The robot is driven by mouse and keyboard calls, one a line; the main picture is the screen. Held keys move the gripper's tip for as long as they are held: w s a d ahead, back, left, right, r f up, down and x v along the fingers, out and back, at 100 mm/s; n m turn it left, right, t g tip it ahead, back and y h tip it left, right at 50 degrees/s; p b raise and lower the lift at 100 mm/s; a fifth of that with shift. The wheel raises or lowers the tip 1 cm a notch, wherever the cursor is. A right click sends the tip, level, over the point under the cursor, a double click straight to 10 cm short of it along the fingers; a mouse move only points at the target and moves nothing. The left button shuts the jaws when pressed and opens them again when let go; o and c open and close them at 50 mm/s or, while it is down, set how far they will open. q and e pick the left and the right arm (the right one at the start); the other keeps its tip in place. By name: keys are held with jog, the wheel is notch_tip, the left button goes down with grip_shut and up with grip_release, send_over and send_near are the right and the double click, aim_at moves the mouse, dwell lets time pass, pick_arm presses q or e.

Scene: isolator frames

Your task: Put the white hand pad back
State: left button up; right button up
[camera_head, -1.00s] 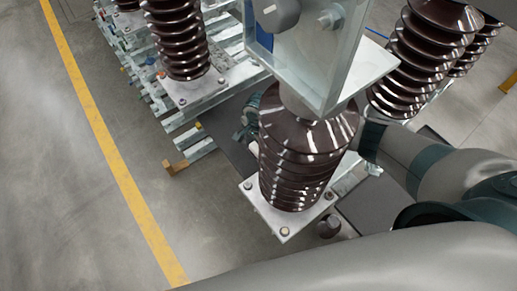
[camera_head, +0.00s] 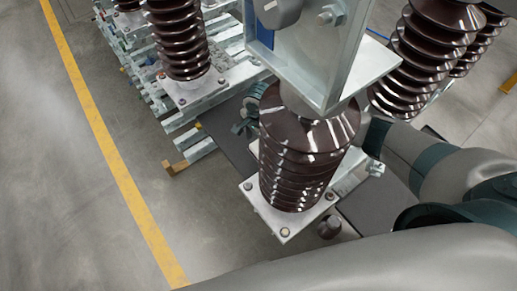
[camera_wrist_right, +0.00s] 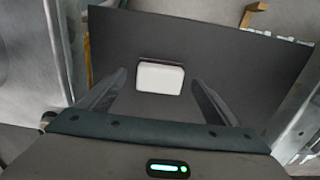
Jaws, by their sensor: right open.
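The white hand pad (camera_wrist_right: 160,78) is a small white block with a dark back edge. In the right wrist view it lies on a dark grey board (camera_wrist_right: 215,45). My right gripper (camera_wrist_right: 159,77) is open, with its two dark fingers spread on either side of the pad's near part; I cannot tell whether they touch it. In the head view the right gripper (camera_head: 247,112) is mostly hidden behind a brown ribbed insulator, with only a teal and dark part showing at its left. The pad is hidden in the head view. My left gripper is not in view.
The brown insulator (camera_head: 305,150) on a metal plate (camera_head: 285,233) stands close to my right arm. A metal bracket (camera_head: 345,60) sits above it. More insulators (camera_head: 180,40) stand on metal frames behind. The floor left of the yellow line (camera_head: 110,150) is clear.

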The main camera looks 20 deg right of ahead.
aim_at(258, 149)
notch_tip(258, 149, up, 9)
jog(key=b, duration=0.1)
jog(key=shift+f, duration=0.15)
dwell(0.8)
